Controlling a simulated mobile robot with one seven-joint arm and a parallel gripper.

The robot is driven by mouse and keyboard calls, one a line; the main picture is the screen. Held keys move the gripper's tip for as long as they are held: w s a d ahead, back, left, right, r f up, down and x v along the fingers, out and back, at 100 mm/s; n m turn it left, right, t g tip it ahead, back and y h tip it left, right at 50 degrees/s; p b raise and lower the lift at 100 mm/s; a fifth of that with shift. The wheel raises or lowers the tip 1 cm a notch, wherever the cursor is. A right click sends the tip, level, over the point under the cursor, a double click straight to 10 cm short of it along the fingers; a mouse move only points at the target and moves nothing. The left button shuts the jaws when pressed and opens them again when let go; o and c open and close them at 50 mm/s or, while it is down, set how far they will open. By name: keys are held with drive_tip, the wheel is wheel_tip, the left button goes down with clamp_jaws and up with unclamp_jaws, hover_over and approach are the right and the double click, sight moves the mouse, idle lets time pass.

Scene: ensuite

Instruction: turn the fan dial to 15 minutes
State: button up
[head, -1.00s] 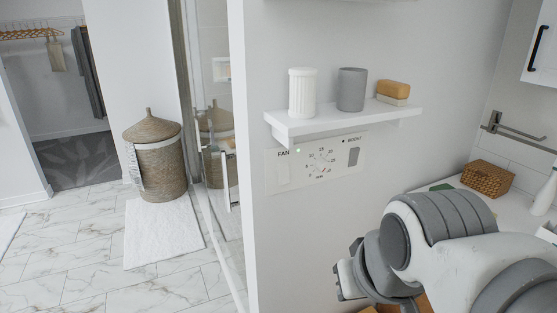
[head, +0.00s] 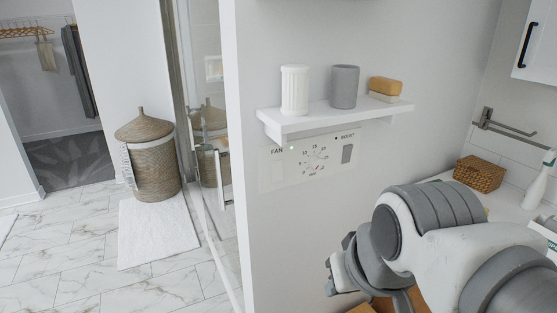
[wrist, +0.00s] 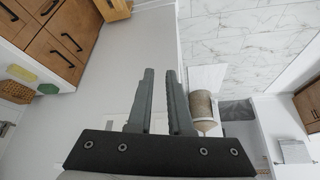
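The fan control panel (head: 273,172) is a white plate on the wall under the small shelf. It is marked FAN at left and BOOST at right. The dial (head: 314,160) is in the middle, ringed by minute numbers, with 15 near the top. A small red mark shows low on the dial; its exact setting is too small to read.
The white shelf (head: 300,124) juts out just above the panel and holds a white fluted cup (head: 294,90), a grey cup (head: 344,87) and a soap or sponge stack (head: 385,88). A counter with a wicker box (head: 480,174) is at right. Open floor lies left.

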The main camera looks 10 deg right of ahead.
drive_tip(key=o, duration=0.7)
drive_tip(key=w+b, duration=0.1)
drive_tip(key=w, duration=0.1)
drive_tip(key=w+y, duration=0.1)
drive_tip(key=w, duration=0.1)
drive_tip(key=w+a+y+b, duration=0.1)
drive_tip(key=w, duration=0.1)
drive_tip(key=shift+w+b, duration=0.1)
drive_tip(key=shift+b, duration=0.25)
drive_tip(key=shift+o, duration=0.8)
drive_tip(key=w+d+t+y+b, duration=0.1)
drive_tip(key=w+y+b, duration=0.1)
drive_tip(key=w, duration=0.5)
drive_tip(key=shift+d+r+n, duration=0.3)
drive_tip(key=shift+r, duration=0.05)
drive_tip(key=n+t+b, duration=0.1)
drive_tip(key=t+b, duration=0.3)
drive_tip(key=t, duration=0.2)
approach(319, 164)
drive_tip(key=shift+y, duration=0.4)
drive_tip(key=x, duration=0.6)
drive_tip(key=p+x, duration=0.1)
drive_tip(key=x, duration=0.2)
drive_tip(key=shift+d, duration=0.3)
clamp_jaws()
